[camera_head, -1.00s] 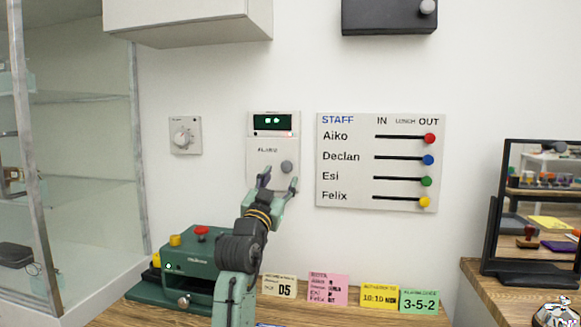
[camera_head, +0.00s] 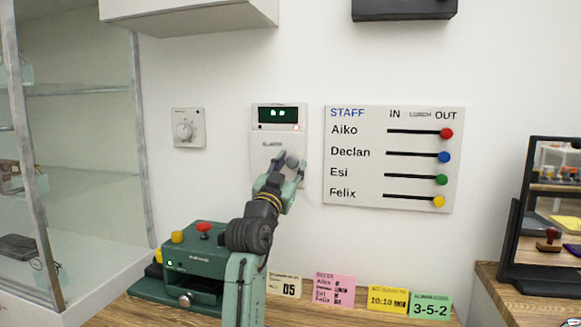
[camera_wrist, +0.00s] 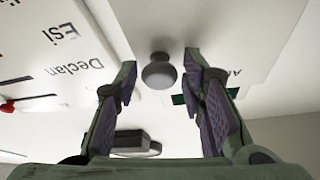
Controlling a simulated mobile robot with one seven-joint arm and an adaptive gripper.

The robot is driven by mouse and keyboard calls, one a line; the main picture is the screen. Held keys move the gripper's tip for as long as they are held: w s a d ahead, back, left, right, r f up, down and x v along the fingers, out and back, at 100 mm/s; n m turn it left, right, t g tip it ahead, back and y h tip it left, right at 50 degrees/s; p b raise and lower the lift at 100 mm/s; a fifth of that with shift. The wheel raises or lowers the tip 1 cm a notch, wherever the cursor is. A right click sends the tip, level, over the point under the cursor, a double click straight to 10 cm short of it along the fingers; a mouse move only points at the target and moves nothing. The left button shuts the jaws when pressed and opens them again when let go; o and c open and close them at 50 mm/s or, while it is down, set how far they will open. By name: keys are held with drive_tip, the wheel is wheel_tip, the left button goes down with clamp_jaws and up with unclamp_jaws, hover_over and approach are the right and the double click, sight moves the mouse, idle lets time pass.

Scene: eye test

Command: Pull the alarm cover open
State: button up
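The white alarm cover (camera_head: 263,142) is the lower part of the alarm box on the wall, below a dark display (camera_head: 278,115) with green marks. It looks shut, flat against the box. A round grey knob (camera_head: 292,160) sticks out from its right side. My gripper (camera_head: 286,168) is at the cover, its fingertips around the knob and partly hiding it. In the wrist view the knob (camera_wrist: 158,72) sits between the two open fingertips (camera_wrist: 160,65), with a gap on each side. The knob lies about level with the tips.
A staff board (camera_head: 391,155) with coloured sliders hangs right of the alarm. A small dial (camera_head: 188,128) is on the wall at left. A green machine (camera_head: 200,262) and several note cards (camera_head: 387,298) stand below on the wooden counter. A glass cabinet (camera_head: 90,150) is at far left.

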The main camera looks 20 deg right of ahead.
clamp_jaws()
idle(0.4)
drive_tip(key=shift+a, duration=0.1)
